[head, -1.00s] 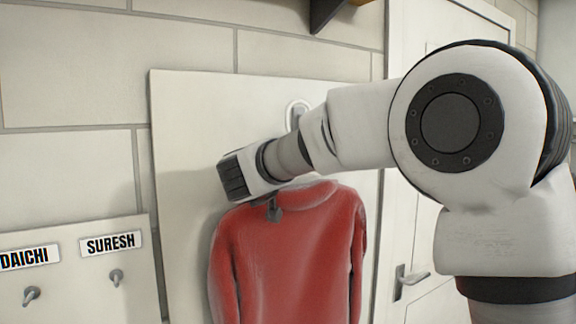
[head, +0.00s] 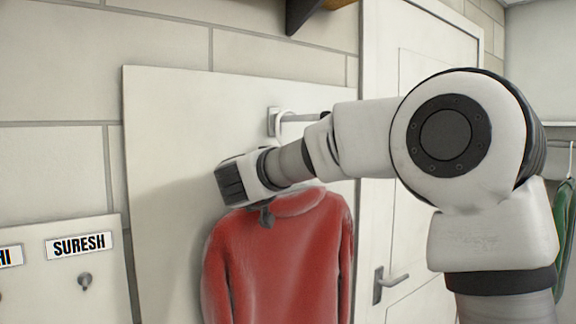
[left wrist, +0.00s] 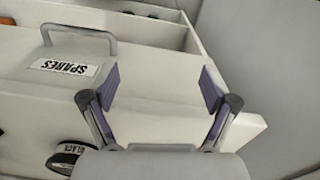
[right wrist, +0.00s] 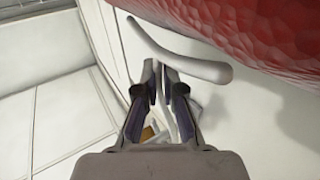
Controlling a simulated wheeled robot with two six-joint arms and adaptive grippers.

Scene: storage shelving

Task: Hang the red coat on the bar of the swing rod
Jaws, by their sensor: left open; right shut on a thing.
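The red coat (head: 275,262) hangs upright on a white hanger in front of a pale wall board in the head view. The swing rod's bar (head: 301,118) sticks out to the right from a small wall plate, above the coat. My right gripper (right wrist: 164,80) is shut on the hanger (right wrist: 180,58), just below the coat in the right wrist view. My left gripper (left wrist: 160,88) is open and empty, over a white drawer front labelled SPARES.
A door with a handle (head: 387,284) stands right of the board. A SURESH name plate (head: 79,245) with a hook is at the lower left. A green garment (head: 562,232) hangs at the far right. A dark shelf bracket (head: 305,14) is above the rod.

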